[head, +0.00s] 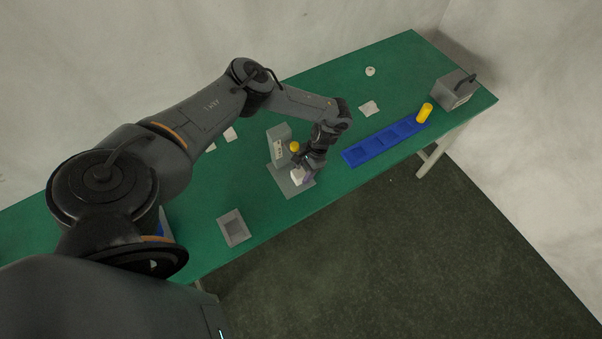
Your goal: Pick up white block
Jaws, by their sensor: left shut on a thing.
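The white block (297,175) is small and sits low at the pad printer (279,147), over its grey base plate. My left gripper (301,168) reaches down to the block from above and is shut on it. The gripper and wrist cover part of the block, and I cannot tell whether it touches the plate. The printer is a grey upright with a yellow round part (295,146) near the gripper. My right gripper is not in view.
A grey open bin (233,228) stands at the table's front left. A long blue tray (357,156) lies to the right, with a yellow cylinder (425,112) at its far end. A grey box (453,91) stands at the right. White pieces (369,108) lie on the green table (340,75).

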